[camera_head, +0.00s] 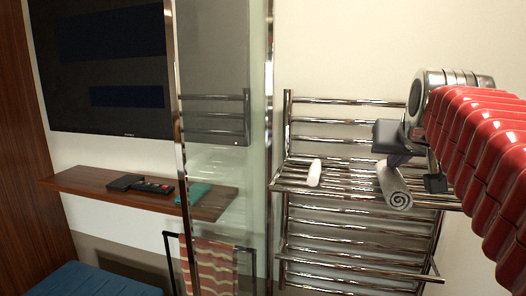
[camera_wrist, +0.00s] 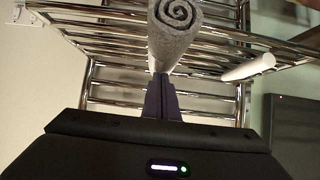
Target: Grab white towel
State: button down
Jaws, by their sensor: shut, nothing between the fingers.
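The white towel (camera_head: 314,172) is a small roll lying on the rack shelf, left of a grey rolled towel (camera_head: 396,188). In the wrist view the white towel (camera_wrist: 248,68) is on the right, and the grey roll (camera_wrist: 174,35) is at top centre with its spiral end showing. My gripper (camera_head: 400,159) is at the grey roll, to the right of the white towel and apart from it. Its dark fingers (camera_wrist: 161,88) are together and empty. The grey roll hides part of the area by the fingertips, so I cannot tell whether they touch it.
The chrome rack (camera_head: 345,128) has several bars above and below its shelf. A glass panel (camera_head: 225,140) with a metal edge stands to its left. A striped towel (camera_head: 215,265) hangs lower down.

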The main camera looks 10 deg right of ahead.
jog(key=shift+r, duration=0.2)
jog(key=shift+r, duration=0.2)
jog(key=shift+s+a+r, duration=0.1)
jog(key=shift+r, duration=0.05)
jog(key=s+a, duration=0.5)
jog(key=s, duration=0.5)
jog(key=shift+s+a, duration=0.2)
jog(key=shift+a, duration=0.2)
jog(key=s+a+f+n+g+y, duration=0.1)
jog(key=a+f+n+y, duration=0.1)
jog(key=a+f, duration=0.4)
jog(key=s+a+f+n+g+y, duration=0.1)
jog(key=a+f, duration=0.5)
jog(key=f, duration=0.8)
jog(key=s+a+f+n+g+y, duration=0.1)
jog(key=a+f+n+g+y, duration=0.1)
jog(key=a+f, duration=0.5)
notch_tip(320, 180, down, 4)
jog(key=shift+s+r+n+y, duration=0.15)
jog(key=shift+n+y, duration=0.15)
jog(key=shift+n, duration=0.2)
